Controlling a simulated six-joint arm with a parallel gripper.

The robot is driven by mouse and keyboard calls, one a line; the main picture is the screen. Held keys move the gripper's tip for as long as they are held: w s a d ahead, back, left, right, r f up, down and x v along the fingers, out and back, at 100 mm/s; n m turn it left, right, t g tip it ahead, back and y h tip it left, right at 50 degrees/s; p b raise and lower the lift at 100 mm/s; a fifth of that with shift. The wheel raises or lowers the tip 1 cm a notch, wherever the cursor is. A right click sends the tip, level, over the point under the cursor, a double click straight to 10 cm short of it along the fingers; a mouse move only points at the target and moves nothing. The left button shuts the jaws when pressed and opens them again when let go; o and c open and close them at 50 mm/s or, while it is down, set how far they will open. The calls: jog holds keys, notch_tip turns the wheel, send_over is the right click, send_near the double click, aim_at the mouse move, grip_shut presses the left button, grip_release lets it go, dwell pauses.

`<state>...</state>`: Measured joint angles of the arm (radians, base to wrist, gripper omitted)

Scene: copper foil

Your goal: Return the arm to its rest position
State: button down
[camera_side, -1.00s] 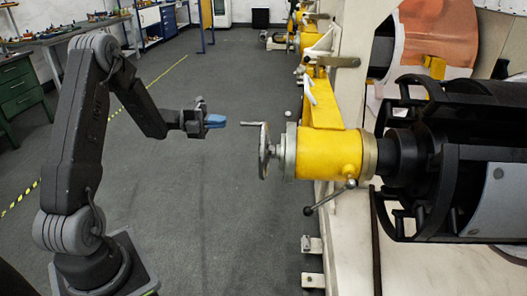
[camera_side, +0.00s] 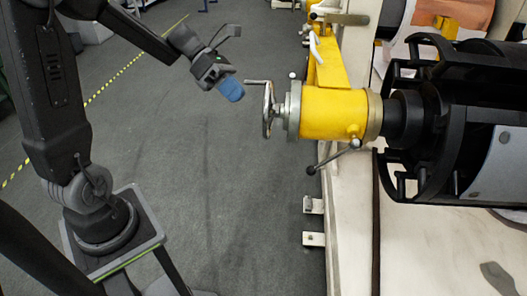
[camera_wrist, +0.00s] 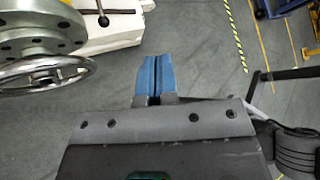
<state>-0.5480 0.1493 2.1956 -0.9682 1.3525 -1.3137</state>
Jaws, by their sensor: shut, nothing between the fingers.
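My gripper (camera_side: 230,89) hangs in open air in the side view, its blue fingers tilted down and to the right. It is left of the handwheel (camera_side: 268,110) on the yellow tailstock (camera_side: 333,113), with a gap between them. In the wrist view the blue fingers of my gripper (camera_wrist: 155,75) lie side by side, shut with nothing between them. Only grey floor shows beyond their tips. The handwheel also shows in the wrist view (camera_wrist: 45,70), at the upper left and apart from the fingers.
A black cylindrical machine part (camera_side: 440,130) stands at the right, on a cream machine bed (camera_side: 345,235). A thin lever (camera_side: 330,160) sticks out below the tailstock. Grey floor (camera_side: 215,200) around and below my gripper is clear. A yellow-black floor line (camera_side: 110,82) runs behind my arm.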

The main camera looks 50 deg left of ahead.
jog(key=s+d+r+m+t+y, duration=0.1)
jog(key=s+d+m+y, duration=0.2)
jog(key=m, duration=1)
jog(key=s+d+r+m+t+y, duration=0.1)
jog(key=s+d+m+y, duration=0.3)
jog(key=s+m+y, duration=0.4)
jog(key=s+r+m, duration=0.1)
jog(key=s+m, duration=0.3)
jog(key=m, duration=0.2)
jog(key=shift+t, duration=0.3)
jog(key=shift+w, duration=0.1)
